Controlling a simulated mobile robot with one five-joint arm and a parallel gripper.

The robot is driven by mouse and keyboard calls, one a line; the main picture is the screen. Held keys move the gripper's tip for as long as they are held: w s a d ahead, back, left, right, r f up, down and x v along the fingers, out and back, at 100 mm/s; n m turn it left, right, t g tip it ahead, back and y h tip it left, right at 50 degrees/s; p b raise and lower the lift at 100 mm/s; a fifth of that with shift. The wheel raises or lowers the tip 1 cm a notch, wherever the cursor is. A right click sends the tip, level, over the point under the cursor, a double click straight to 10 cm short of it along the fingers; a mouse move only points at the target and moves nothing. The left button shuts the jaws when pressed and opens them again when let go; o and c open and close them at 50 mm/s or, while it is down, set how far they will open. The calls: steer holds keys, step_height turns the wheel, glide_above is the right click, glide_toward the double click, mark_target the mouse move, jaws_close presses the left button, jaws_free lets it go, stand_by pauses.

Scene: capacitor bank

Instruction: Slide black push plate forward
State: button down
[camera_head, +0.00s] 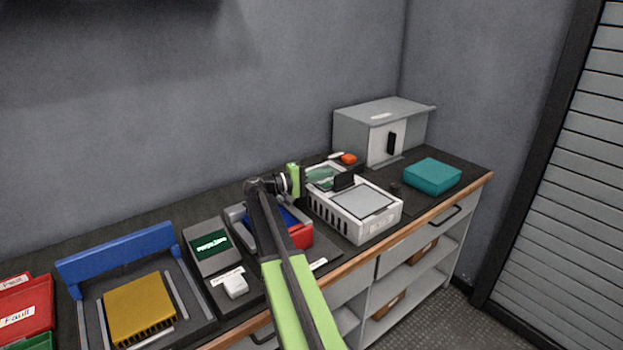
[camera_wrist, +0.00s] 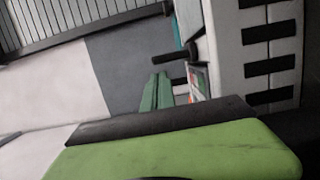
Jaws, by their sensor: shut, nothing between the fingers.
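A small black upright plate (camera_head: 345,181), which looks like the push plate, stands at the left edge of the grey top panel on the white slotted box (camera_head: 372,222). My gripper (camera_head: 293,175), with green fingers, is shut and empty. In the head view it appears to the left of the plate, near the box's back left corner; I cannot tell whether it touches anything. In the wrist view a green finger with a black pad (camera_wrist: 165,122) fills the bottom, and the slotted white box (camera_wrist: 270,50) is at the right. The plate is not clearly identifiable there.
A green board (camera_head: 322,179) sits beside the plate. A red and blue tray (camera_head: 300,236) lies under my arm. A teal block (camera_head: 432,175) and a grey cabinet (camera_head: 372,140) are to the right. A wall runs behind the counter.

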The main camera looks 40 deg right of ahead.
mark_target(338, 174)
steer(key=shift+x, duration=1.35)
steer(key=shift+s+a, duration=0.1)
steer(key=shift+s, duration=1.35)
steer(key=v, duration=1)
steer(key=shift+w, duration=0.2)
